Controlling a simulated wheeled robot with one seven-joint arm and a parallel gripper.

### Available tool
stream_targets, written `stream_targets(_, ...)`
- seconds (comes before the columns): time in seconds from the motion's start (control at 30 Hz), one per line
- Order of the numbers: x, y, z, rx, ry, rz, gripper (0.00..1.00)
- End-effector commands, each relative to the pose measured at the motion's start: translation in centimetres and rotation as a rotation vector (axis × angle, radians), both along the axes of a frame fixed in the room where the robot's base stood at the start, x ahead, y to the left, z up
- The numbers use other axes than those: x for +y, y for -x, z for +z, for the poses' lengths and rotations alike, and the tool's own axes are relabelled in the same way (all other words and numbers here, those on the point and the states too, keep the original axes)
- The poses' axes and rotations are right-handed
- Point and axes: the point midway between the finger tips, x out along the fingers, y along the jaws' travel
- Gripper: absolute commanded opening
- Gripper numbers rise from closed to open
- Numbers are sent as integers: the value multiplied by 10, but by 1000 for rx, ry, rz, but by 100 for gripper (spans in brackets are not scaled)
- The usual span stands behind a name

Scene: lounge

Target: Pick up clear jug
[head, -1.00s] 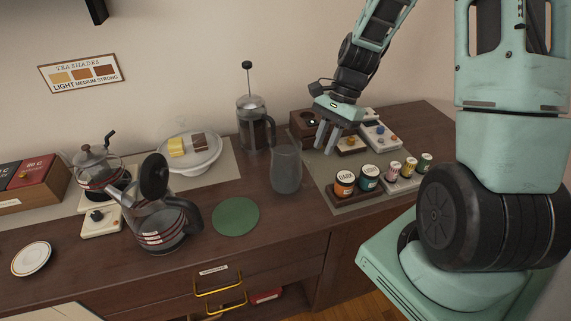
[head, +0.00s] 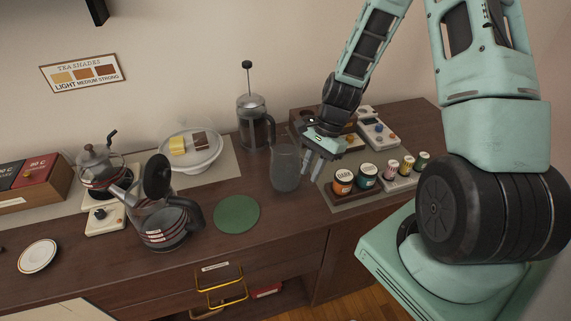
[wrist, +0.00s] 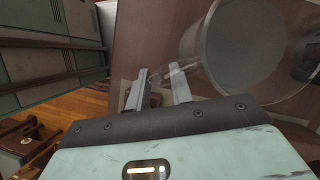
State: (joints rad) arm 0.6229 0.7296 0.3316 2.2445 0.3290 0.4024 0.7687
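The clear jug (head: 284,170) stands upright on the dark wooden sideboard, right of the green round mat. In the wrist view the clear jug (wrist: 235,48) fills the upper right, seen from above, with its see-through handle side towards my fingers. My gripper (head: 314,170) is just right of the jug, fingers pointing down. In the wrist view my gripper (wrist: 160,88) has its two fingers apart, with part of the handle seeming to show at or between their tips. Whether they touch it I cannot tell.
Behind the jug stands a French press (head: 254,120). Labelled jars (head: 343,181) stand close on the right. A green mat (head: 237,214) lies bare to the left, with a glass kettle (head: 163,222) beyond it. Drawer handles (head: 219,278) stick out below.

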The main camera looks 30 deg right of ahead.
Motion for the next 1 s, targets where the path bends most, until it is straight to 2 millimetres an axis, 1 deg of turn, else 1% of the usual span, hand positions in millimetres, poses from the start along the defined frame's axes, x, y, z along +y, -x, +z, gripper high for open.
stream_targets(0.03, 0, 0, 0, 0, 0, 0, 22)
stream_targets(0.07, 0, 0, 0, 0, 0, 0, 16)
stream_targets(0.1, 0, 0, 0, 0, 0, 0, 5)
stream_targets(0.13, 0, 0, 0, 0, 0, 0, 0)
stream_targets(0.47, 0, 0, 1, -1, 0, 0, 0)
stream_targets(0.67, -1, -1, 9, -3, 2, 1, 0)
stream_targets(0.83, -1, -1, 28, -4, 3, 2, 0)
stream_targets(1.0, -1, -2, 57, -6, 4, 0, 0)
